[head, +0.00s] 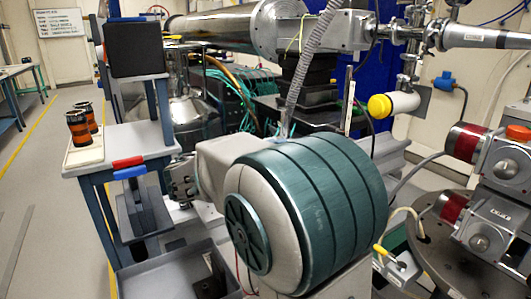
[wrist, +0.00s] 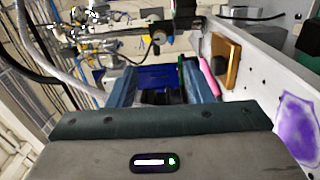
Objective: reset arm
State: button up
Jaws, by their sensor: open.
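My gripper (wrist: 160,80) shows in the wrist view with its two blue-grey fingers apart. Nothing is held between them; a dark blue panel and dark shapes show through the gap, farther off. In the head view my arm, with a large teal and white rounded housing, fills the middle and hides what lies behind it. I cannot make out the gripper's fingers clearly in the head view. The task names no object.
A steel beam pipe (head: 230,27) runs behind. Red-ended motors (head: 466,142) stand at right. Floor (head: 45,195) at far left is clear.

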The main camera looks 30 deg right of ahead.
jog(key=s+a+r+g+y+p, duration=0.1)
jog(key=s+a+r+y+p, duration=0.15)
jog(key=s+y+p, duration=1.1)
jog(key=s+a+r+t+y+p, duration=0.1)
jog(key=s+a+r+y+p, duration=0.1)
jog(key=a+p, duration=0.4)
jog(key=s+a+r+m+t+y+p, duration=0.1)
jog(key=a+r+y+p, duration=0.1)
jog(key=a+r+p, duration=0.2)
jog(key=a+p, duration=0.2)
jog(key=p, duration=0.2)
jog(key=shift+s+r, duration=0.15)
jog(key=shift+s, duration=0.25)
jog(key=shift+y, duration=0.25)
